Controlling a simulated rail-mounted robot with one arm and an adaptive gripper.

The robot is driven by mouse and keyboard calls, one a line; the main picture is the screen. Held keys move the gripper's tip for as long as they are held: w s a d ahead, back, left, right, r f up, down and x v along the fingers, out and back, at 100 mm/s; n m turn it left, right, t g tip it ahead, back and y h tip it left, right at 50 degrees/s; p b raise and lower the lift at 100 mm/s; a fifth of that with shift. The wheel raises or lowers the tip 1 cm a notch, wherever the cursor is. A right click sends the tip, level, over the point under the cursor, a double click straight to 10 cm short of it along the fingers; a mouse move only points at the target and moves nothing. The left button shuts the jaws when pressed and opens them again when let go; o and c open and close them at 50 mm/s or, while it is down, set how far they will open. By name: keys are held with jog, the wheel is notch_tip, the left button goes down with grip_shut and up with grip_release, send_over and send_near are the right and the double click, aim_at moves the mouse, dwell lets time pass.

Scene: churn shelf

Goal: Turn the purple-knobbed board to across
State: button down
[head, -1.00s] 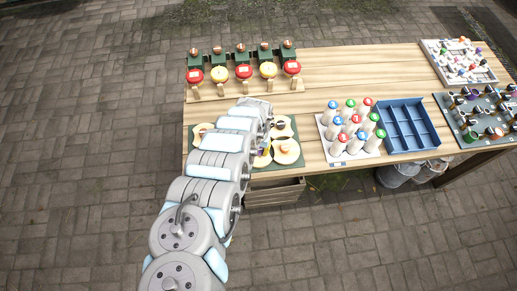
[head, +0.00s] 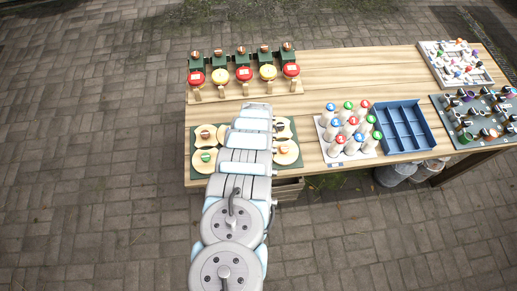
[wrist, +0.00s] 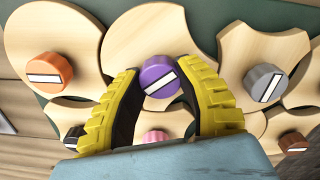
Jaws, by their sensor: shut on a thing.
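In the wrist view the purple knob (wrist: 158,80) sits on a pale wooden board (wrist: 145,32). The white bar on the knob is tilted, rising from lower left to upper right. My gripper (wrist: 161,73) has its yellow-ribbed fingers on both sides of the purple knob and is shut on it. The fingers and palm hide the near part of this board. In the head view my arm covers the purple knob and the gripper.
Boards with an orange knob (wrist: 48,71) and a grey knob (wrist: 266,82) flank it closely. Black, pink (wrist: 155,136) and brown (wrist: 293,142) knobs sit on a nearer row. In the head view numbered bottles (head: 350,124) and a blue divided tray (head: 431,143) stand to the right.

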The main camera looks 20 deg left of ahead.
jog(key=n+b, duration=0.1)
jog(key=n, duration=0.3)
jog(key=shift+f+n, duration=0.1)
jog(key=shift+n, duration=0.2)
jog(key=n+b, duration=0.1)
jog(key=n, duration=0.1)
jog(key=shift+f+n+b, duration=0.1)
jog(key=shift+n+b, duration=0.2)
jog(key=shift+b, duration=0.1)
jog(key=shift+n+b, duration=0.75)
jog(key=shift+n, duration=0.55)
jog(key=c, duration=0.6)
grip_release()
jog(key=shift+r, duration=0.2)
notch_tip(320, 180, up, 12)
